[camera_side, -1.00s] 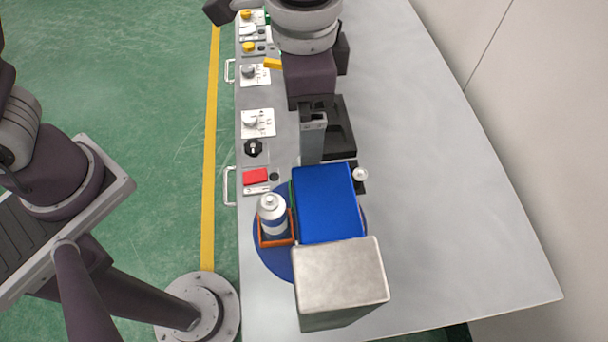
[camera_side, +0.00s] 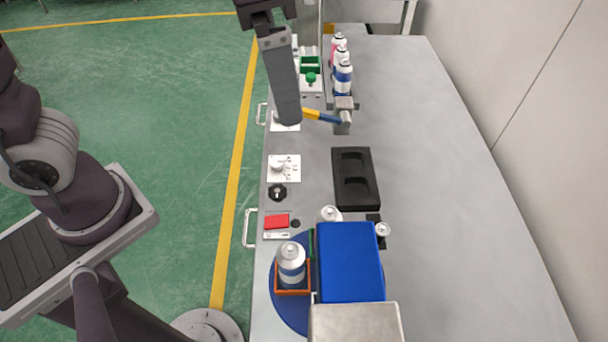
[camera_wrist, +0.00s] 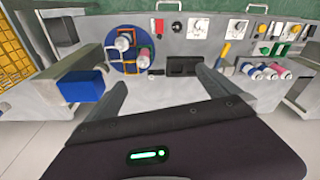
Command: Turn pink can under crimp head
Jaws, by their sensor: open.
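A can with a pink side (camera_wrist: 144,54) stands at the blue round turntable in the wrist view. In the side view, a pale can top (camera_side: 330,213) shows behind the blue box; its label is hidden. The blue box-shaped head (camera_side: 350,262) hangs over the turntable's right part and hides what is below. My gripper (camera_side: 287,121) is raised over the bench, apart from the turntable. Its fingers (camera_wrist: 160,80) are spread and empty in the wrist view.
A metal block (camera_side: 355,322) stands in front of the blue head. A black tray (camera_side: 355,178) lies behind the turntable. Several cans (camera_side: 342,75) stand at the far end, near a yellow-handled tool (camera_side: 325,116). The bench's right side is clear.

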